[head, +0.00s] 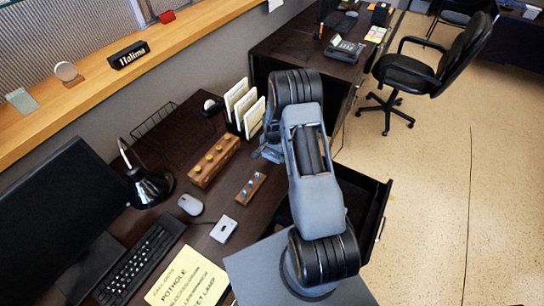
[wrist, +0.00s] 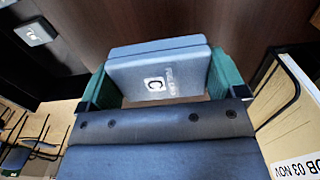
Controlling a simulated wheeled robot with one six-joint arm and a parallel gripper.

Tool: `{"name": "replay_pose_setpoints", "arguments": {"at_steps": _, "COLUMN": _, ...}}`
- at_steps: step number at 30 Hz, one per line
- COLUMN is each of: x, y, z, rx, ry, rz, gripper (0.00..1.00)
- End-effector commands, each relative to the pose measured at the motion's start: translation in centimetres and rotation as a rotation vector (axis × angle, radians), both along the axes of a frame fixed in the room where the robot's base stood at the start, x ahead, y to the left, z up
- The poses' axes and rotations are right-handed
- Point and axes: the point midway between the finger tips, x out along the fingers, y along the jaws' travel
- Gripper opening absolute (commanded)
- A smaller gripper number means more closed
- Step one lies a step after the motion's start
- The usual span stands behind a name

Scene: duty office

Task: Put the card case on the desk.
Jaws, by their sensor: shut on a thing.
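The card case (wrist: 158,82) is a blue-grey flat box with a white label marked with a dark C. In the wrist view it sits between the two green fingers of my gripper (wrist: 160,78), which is shut on it. The dark brown desk (head: 170,145) fills the left of the head view, and a brown surface shows behind the case in the wrist view. In the head view my gripper (head: 268,152) is low beside the file rack, mostly hidden by my arm. I cannot tell whether the case touches the desk.
White files (head: 243,105) stand beside my gripper; one (wrist: 295,125) is close on the right in the wrist view. An open drawer (head: 375,215) juts out at right.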

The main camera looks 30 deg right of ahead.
Motion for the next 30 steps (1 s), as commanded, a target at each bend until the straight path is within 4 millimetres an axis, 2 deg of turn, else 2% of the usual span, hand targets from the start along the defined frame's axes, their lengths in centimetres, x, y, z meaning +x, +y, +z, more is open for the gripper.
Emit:
{"name": "replay_pose_setpoints", "arguments": {"at_steps": 5, "x": 0.5, "y": 0.4, "z": -0.8, "rx": 0.0, "ry": 0.001, "rz": 0.002, "gripper": 0.66}}
{"name": "replay_pose_setpoints", "arguments": {"at_steps": 15, "x": 0.7, "y": 0.4, "z": -3.8, "rx": 0.0, "ry": 0.0, "rz": 0.001, "gripper": 0.66}}
{"name": "replay_pose_setpoints", "arguments": {"at_steps": 28, "x": 0.7, "y": 0.4, "z": -4.4, "rx": 0.0, "ry": 0.0, "rz": 0.001, "gripper": 0.66}}
{"name": "replay_pose_setpoints", "arguments": {"at_steps": 29, "x": 0.7, "y": 0.4, "z": -4.4, "rx": 0.0, "ry": 0.0, "rz": 0.001, "gripper": 0.91}}
{"name": "replay_pose_setpoints", "arguments": {"at_steps": 30, "x": 0.7, "y": 0.4, "z": -4.3, "rx": 0.0, "ry": 0.0, "rz": 0.0, "gripper": 0.95}}
